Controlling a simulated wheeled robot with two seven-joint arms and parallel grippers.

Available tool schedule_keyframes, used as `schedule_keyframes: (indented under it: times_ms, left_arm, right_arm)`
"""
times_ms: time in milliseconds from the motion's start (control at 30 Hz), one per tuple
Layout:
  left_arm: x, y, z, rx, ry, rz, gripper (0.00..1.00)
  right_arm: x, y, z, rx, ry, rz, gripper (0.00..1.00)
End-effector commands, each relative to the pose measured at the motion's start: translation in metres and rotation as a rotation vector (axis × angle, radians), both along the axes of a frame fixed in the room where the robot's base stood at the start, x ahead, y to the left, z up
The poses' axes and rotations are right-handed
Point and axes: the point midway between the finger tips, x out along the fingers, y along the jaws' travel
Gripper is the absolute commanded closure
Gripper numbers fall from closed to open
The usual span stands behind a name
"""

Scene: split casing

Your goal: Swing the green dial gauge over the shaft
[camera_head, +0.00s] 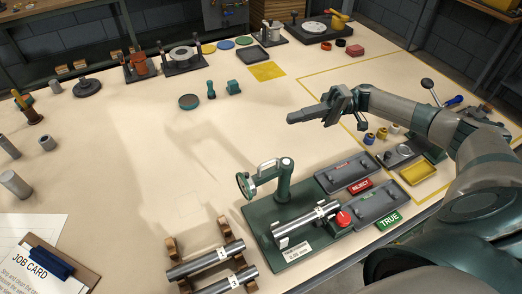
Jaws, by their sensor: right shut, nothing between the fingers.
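The green dial gauge (246,185) has a round face and sits on an arm from a green post (285,178) that stands on a dark green base plate (262,228). The gauge hangs to the left of the post, near the plate's far left side, off to the side of the shaft. The steel shaft (296,228) lies across supports on the nearer part of the plate. My right gripper (292,118) is shut and empty, above the table beyond the post and apart from the gauge. My left gripper is out of view.
A red button (343,219) is at the shaft's right end. Dark trays (349,173) with REJECT (361,187) and TRUE (389,220) labels lie right of the plate. Numbered shafts (212,259) rest on wooden blocks at the front. The table left of the gauge is clear.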

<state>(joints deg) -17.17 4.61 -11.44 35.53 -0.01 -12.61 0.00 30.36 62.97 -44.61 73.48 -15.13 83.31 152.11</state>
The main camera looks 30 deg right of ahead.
Motion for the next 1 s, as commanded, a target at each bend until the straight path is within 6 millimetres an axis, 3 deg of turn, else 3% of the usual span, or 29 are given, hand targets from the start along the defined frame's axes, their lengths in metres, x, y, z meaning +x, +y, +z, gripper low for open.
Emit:
schedule_keyframes:
  times_ms: [100, 267, 733, 1000]
  left_arm:
    - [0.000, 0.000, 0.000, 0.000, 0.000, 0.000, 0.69]
    - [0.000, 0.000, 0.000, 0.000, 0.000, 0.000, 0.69]
    - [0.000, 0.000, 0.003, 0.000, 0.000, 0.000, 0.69]
    - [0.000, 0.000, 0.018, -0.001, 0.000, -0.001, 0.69]
  right_arm:
    - [-0.016, 0.018, -0.016, -0.023, 0.126, 0.097, 1.00]
    - [-0.026, 0.026, -0.026, -0.041, 0.200, 0.147, 1.00]
    - [-0.026, 0.031, -0.025, -0.040, 0.202, 0.147, 1.00]
    - [-0.028, 0.058, -0.022, -0.037, 0.200, 0.149, 1.00]
